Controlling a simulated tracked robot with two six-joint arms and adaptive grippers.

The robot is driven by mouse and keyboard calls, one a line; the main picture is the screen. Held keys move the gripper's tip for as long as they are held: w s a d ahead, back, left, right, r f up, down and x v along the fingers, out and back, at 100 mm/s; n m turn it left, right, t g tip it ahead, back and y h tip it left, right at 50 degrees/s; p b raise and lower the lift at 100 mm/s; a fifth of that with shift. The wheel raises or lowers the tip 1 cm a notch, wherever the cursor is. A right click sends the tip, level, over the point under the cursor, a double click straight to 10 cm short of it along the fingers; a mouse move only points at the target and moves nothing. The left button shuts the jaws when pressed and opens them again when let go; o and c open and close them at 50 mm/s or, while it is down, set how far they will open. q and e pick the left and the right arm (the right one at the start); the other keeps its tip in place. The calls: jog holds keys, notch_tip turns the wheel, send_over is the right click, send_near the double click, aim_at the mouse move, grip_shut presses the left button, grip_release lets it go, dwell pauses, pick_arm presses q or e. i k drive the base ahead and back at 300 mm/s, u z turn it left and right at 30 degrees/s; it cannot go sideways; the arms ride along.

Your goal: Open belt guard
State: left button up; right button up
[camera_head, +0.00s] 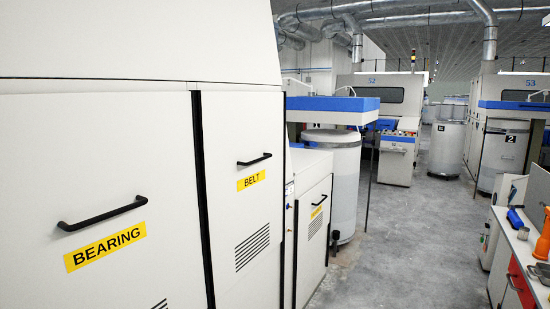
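The belt guard (238,215) is a tall cream panel left of the middle of the head view. It bears a yellow label reading BELT (251,180) and a black bar handle (254,159) above that label. The panel appears shut, with dark seams along its left and right edges. Vent slots show in its lower part. Neither of my grippers is in view.
The bearing panel (95,180), with its own black handle (102,212), adjoins on the left. A lower cabinet (314,235) with another yellow label stands to the right. Open grey floor (400,250) runs along the aisle. A workbench (525,245) with tools is at far right.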

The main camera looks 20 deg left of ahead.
aim_at(243, 131)
jog(key=i, duration=2)
jog(key=z, duration=1.65)
jog(key=i, duration=0.1)
jog(key=u, duration=3.15)
jog(key=k, duration=0.55)
jog(key=u, duration=0.2)
jog(key=i, duration=0.6)
jog(key=z, duration=0.1)
